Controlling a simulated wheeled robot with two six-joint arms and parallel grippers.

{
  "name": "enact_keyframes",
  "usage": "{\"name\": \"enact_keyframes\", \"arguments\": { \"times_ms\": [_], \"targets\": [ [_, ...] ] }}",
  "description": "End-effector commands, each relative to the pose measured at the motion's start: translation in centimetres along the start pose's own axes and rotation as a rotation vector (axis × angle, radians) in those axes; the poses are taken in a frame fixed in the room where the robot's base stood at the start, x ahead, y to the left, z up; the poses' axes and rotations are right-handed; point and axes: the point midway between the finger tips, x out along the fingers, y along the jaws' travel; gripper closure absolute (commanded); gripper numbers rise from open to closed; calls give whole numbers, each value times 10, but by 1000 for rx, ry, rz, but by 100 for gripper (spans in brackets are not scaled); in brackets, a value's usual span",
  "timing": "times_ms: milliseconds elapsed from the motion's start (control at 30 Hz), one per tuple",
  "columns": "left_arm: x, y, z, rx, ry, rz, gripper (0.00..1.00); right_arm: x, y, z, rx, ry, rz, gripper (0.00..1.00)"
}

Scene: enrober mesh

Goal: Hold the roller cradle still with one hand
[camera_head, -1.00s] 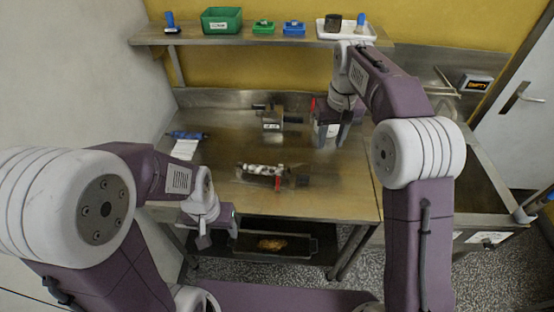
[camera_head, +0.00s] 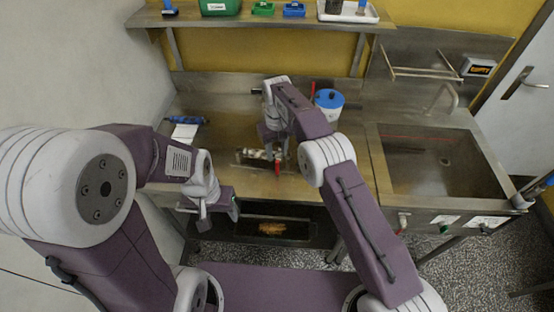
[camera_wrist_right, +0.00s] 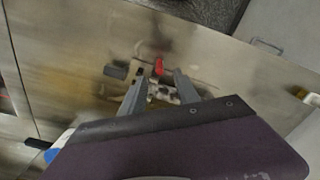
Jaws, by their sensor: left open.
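The roller cradle (camera_head: 250,157) is a dark, low frame with whitish parts and a red handle, on the steel table. In the right wrist view the cradle (camera_wrist_right: 163,93) shows partly between and beyond the fingers, its red part (camera_wrist_right: 158,66) past the fingertips. My right gripper (camera_head: 273,150) is over the cradle's right part; in its wrist view the gripper (camera_wrist_right: 160,77) has its fingers spread. Whether they touch the cradle I cannot tell. My left gripper (camera_head: 217,208) is open and empty at the table's front edge, left of and nearer than the cradle.
A blue-lidded tub (camera_head: 329,100) stands at the back of the table. A white sheet (camera_head: 184,132) and a blue tool (camera_head: 186,120) lie at the left. A sink (camera_head: 440,165) is at the right. A tray (camera_head: 300,231) sits on the shelf below.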

Motion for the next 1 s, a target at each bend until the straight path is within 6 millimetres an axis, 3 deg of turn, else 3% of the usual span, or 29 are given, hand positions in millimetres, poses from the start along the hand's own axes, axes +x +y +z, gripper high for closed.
{"name": "enact_keyframes", "arguments": {
  "times_ms": [100,300,500,733,867,900,1000],
  "targets": [
    [0,0,0,0,0,0,43,31,0,1,0,-4,0,62],
    [0,0,0,0,0,0,43,68,0,1,1,-3,0,62],
    [0,0,0,0,0,0,43,82,0,0,1,0,0,62],
    [0,0,0,0,0,0,43,83,0,0,1,1,0,62],
    [0,0,0,0,0,0,43,83,0,0,1,1,0,96],
    [0,0,0,0,0,0,43,82,0,0,1,1,0,100],
    [0,0,0,0,0,0,43,82,0,0,1,1,0,100]
  ]
}}
